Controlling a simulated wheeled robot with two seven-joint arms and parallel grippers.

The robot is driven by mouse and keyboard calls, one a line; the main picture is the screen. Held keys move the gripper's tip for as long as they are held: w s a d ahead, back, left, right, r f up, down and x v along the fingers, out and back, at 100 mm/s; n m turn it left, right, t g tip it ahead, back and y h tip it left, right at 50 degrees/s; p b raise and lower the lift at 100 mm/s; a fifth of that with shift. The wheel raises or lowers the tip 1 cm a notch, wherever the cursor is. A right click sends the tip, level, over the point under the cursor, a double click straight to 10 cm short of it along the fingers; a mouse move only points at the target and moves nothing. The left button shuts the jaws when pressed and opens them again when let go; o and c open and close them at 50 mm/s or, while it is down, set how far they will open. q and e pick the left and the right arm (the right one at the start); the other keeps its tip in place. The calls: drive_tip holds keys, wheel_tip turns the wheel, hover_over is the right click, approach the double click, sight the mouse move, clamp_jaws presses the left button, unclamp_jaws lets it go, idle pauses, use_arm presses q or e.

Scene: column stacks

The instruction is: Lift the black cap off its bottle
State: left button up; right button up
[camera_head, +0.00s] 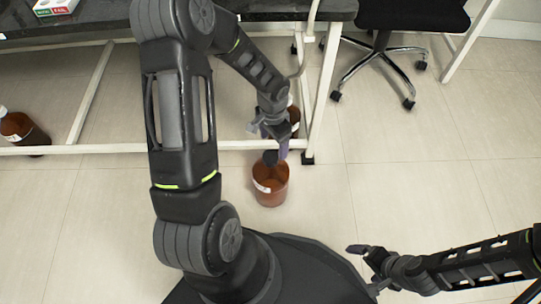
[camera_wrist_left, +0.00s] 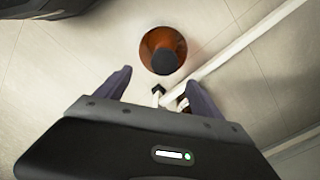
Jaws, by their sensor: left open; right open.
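A brown bottle (camera_head: 270,184) stands upright on the floor in front of the table frame in the head view. Its black cap (camera_head: 270,157) is on top. In the left wrist view the bottle (camera_wrist_left: 152,42) and its cap (camera_wrist_left: 165,61) show from above, beyond the fingertips. My left gripper (camera_head: 273,140) is open and empty, just behind and above the cap. Its two fingers also show in the left wrist view (camera_wrist_left: 158,80), apart, with the cap ahead of them. My right gripper (camera_head: 366,266) is open and empty at the lower right, away from the bottle.
A second brown bottle (camera_head: 294,115) stands behind my left gripper, partly hidden, near the table leg. Another brown bottle (camera_head: 22,130) stands at the far left. The white table frame (camera_head: 90,150) runs low behind the bottle. A wheeled chair (camera_head: 385,55) is at the back right. The right floor is clear.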

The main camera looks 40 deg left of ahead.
sight(272, 156)
use_arm(q)
drive_tip(key=shift+a+r, duration=0.25)
drive_tip(key=shift+a, duration=0.25)
use_arm(e)
drive_tip(key=shift+o, duration=0.4)
use_arm(q)
drive_tip(key=shift+f, duration=0.1)
drive_tip(key=shift+d+f+b, duration=0.1)
drive_tip(key=shift+f+b, duration=0.45)
drive_tip(key=shift+f, duration=0.75)
use_arm(e)
drive_tip(key=shift+w+f, duration=0.1)
drive_tip(key=shift+f, duration=0.45)
use_arm(q)
wheel_tip(272, 156, down, 4)
drive_tip(key=b, duration=0.2)
drive_tip(key=shift+d+f+b, duration=0.1)
drive_tip(key=shift+f+b, duration=0.1)
drive_tip(key=shift+b, duration=0.1)
drive_tip(key=shift+f, duration=0.45)
use_arm(e)
drive_tip(key=f, duration=0.3)
drive_tip(key=shift+w, duration=0.25)
